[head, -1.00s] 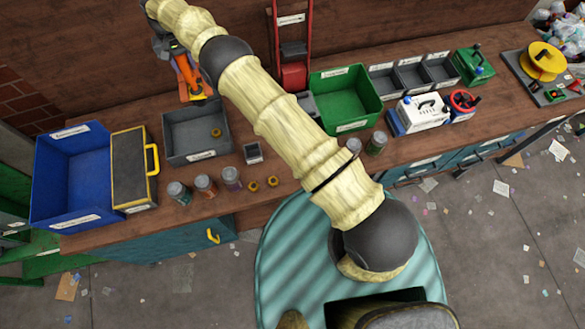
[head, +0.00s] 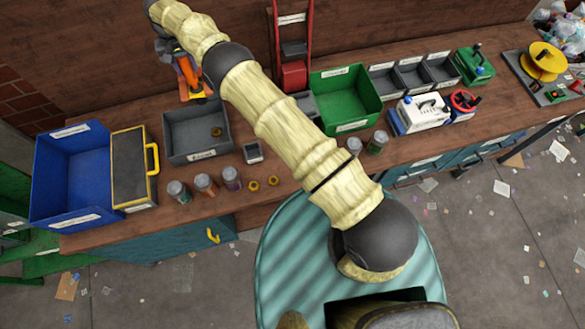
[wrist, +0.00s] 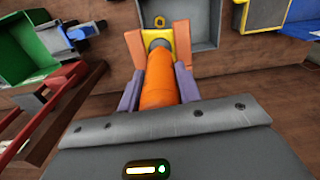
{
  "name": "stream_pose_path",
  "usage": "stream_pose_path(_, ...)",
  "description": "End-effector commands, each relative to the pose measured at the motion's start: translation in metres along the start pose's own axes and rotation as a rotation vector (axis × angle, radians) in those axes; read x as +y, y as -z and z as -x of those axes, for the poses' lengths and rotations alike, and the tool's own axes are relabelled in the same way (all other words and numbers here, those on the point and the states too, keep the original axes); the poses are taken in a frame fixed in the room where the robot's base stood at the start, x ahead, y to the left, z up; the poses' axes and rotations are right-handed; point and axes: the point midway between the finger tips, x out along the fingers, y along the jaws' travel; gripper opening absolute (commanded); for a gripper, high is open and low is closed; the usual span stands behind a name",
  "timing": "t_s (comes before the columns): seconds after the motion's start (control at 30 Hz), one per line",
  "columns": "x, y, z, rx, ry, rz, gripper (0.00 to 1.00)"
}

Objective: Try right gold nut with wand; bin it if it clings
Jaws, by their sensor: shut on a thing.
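The right gold nut (head: 273,181) lies on the bench's front part, beside a second gold nut (head: 253,185). A third gold nut (head: 216,132) lies inside the grey bin (head: 180,155); it also shows in the wrist view (wrist: 159,21). My gripper (wrist: 160,75) is shut on the orange wand (wrist: 158,92), whose dark grey tip points toward the grey bin. In the head view the orange part (head: 184,72) shows behind the bin, well away from the two bench nuts. No nut is visible on the wand's tip, which is partly hidden in the head view.
Several jars (head: 205,184) stand left of the bench nuts, and a small grey device (head: 253,152) lies behind them. A blue bin (head: 75,135) and a black-and-yellow case (head: 132,168) are at left. A green bin (head: 345,98) is right of my arm. A red hand truck (head: 292,50) stands behind.

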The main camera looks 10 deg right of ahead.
Motion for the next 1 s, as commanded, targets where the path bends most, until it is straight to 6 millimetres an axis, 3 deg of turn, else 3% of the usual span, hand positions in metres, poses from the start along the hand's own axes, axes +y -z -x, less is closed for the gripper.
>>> stream_pose_path(1.0, -0.001, 0.000, -0.015, 0.001, 0.000, 0.001, 0.07)
